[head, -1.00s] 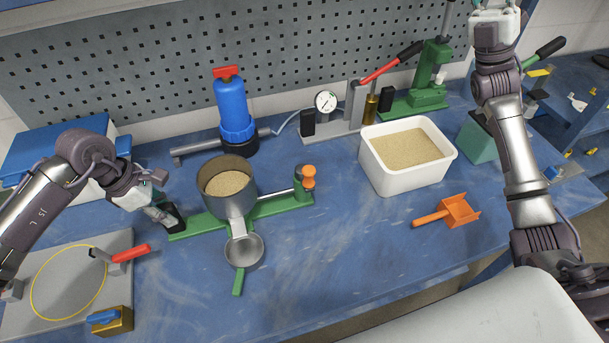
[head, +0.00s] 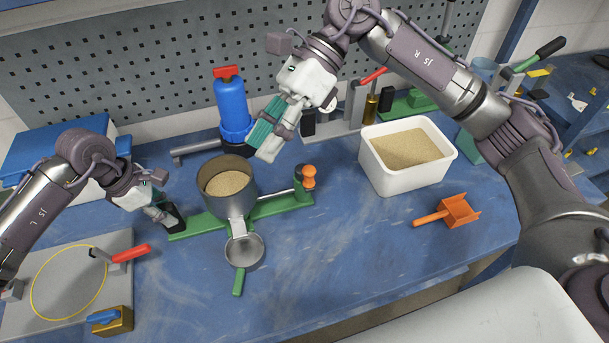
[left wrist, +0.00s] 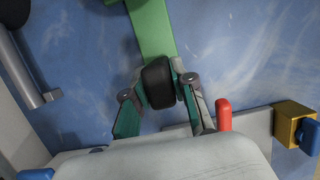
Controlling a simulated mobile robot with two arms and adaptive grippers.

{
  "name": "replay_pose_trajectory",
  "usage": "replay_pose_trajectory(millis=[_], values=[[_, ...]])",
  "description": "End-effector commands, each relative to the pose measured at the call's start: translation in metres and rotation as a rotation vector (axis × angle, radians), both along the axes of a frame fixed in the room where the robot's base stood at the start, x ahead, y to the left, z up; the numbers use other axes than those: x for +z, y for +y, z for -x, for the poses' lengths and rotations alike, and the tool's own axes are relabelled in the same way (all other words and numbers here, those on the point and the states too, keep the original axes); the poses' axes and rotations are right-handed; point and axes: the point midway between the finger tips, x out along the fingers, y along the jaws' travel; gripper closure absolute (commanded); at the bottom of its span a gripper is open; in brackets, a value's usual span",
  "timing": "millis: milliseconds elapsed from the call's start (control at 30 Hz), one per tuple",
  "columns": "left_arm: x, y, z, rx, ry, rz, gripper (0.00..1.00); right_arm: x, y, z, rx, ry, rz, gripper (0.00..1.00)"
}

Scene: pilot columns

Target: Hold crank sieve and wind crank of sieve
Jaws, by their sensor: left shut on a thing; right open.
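The crank sieve has a grey metal pot (head: 229,206) holding sand-coloured grains. It stands on a green base (head: 270,208), with a small round metal pan (head: 244,250) in front. Its crank has an orange knob (head: 308,171) on the right side. My left gripper (head: 170,216) is shut on the black end grip of the green base at the left. The left wrist view shows that black grip (left wrist: 158,83) between the fingers. My right gripper (head: 264,138) is open and empty, above the table, behind and to the left of the orange knob.
A blue bottle-like device (head: 231,105) stands behind the sieve, close to my right gripper. A white bin of sand (head: 370,160) and an orange scoop (head: 456,212) are at the right. A grey plate (head: 30,310) lies front left. The table front centre is clear.

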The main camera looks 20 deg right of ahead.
Motion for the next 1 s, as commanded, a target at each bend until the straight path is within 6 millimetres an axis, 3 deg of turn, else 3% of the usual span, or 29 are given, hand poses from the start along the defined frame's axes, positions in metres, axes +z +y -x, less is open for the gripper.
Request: replay_pose_trajectory(millis=[100,200,400,633,1000], values=[[0.001,0.0,-0.001,0.001,-0.002,0.001,1.0,-0.038,-0.02,-0.009,0.026,-0.15,0.323,0.55],[0.001,0.0,0.0,0.0,-0.001,0.001,1.0,-0.057,-0.043,-0.02,0.025,-0.246,0.535,0.55],[0.0,0.0,0.0,0.001,-0.001,0.001,1.0,-0.068,-0.074,-0.037,0.009,-0.36,0.773,0.55],[0.0,0.0,0.0,0.001,-0.001,0.0,1.0,-0.082,-0.081,-0.04,0.004,-0.377,0.814,0.55],[0.001,0.0,0.0,0.0,-0.001,0.0,1.0,-0.134,-0.08,-0.039,0.005,-0.374,0.808,0.55]])
